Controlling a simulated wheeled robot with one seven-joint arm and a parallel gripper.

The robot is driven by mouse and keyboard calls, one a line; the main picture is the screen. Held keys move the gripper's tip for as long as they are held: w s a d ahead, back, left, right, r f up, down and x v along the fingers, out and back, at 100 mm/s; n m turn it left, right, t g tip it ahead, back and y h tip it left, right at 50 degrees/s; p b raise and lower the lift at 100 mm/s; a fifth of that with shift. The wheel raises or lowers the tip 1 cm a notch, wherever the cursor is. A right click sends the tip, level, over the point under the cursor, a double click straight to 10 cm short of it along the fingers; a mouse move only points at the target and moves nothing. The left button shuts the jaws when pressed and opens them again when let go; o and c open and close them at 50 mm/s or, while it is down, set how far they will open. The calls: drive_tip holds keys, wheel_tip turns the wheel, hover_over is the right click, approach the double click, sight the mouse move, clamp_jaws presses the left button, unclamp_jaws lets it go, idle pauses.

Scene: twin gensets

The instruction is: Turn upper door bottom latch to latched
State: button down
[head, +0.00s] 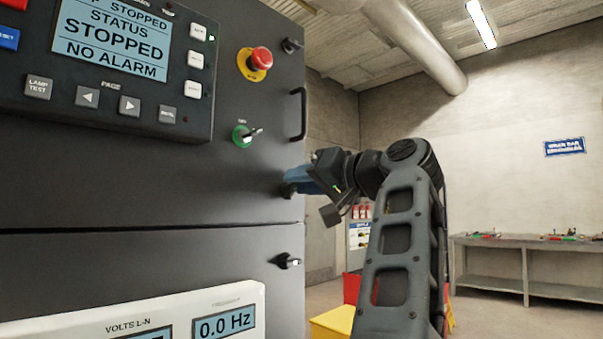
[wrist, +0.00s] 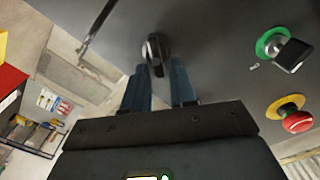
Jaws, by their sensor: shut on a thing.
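The upper door (head: 150,190) is a dark panel and looks closed. Its bottom latch is a small black turn-knob near the door's lower right corner; in the wrist view the latch (wrist: 155,50) sits between the tips of two blue fingers. My gripper (head: 290,184) reaches it from the right and is shut on it; the fingers also show in the wrist view (wrist: 160,70). In the head view the fingers hide the latch. In the wrist view its lever points roughly along the fingers; I cannot tell whether it is latched.
On the upper door are another latch (head: 291,46), a black handle (head: 299,113), a green-ringed key switch (head: 245,135) and a red emergency stop (head: 260,58). A lower-door latch (head: 288,261) is below. A yellow box (head: 333,323) and a bench (head: 530,262) stand to the right.

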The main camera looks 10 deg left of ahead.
drive_tip(key=shift+w+d+f+m+p, duration=0.1)
drive_tip(key=shift+f+m+p, duration=0.2)
drive_tip(key=shift+m+p, duration=1.15)
drive_tip(key=shift+w+a+f+m+p, duration=0.1)
drive_tip(key=shift+f+m+p, duration=0.45)
drive_tip(key=shift+m, duration=1.6)
drive_tip(key=shift+w+d+f+m+p, duration=0.1)
drive_tip(key=shift+m+p, duration=1.2)
drive_tip(key=shift+m, duration=0.5)
drive_tip(key=c, duration=0.9)
unclamp_jaws()
drive_tip(key=shift+c, duration=0.2)
drive_tip(key=shift+d, duration=0.15)
drive_tip(key=b+v, duration=0.2)
drive_tip(key=v, duration=0.5)
drive_tip(key=shift+s+d, duration=0.2)
drive_tip(key=shift+s, duration=0.05)
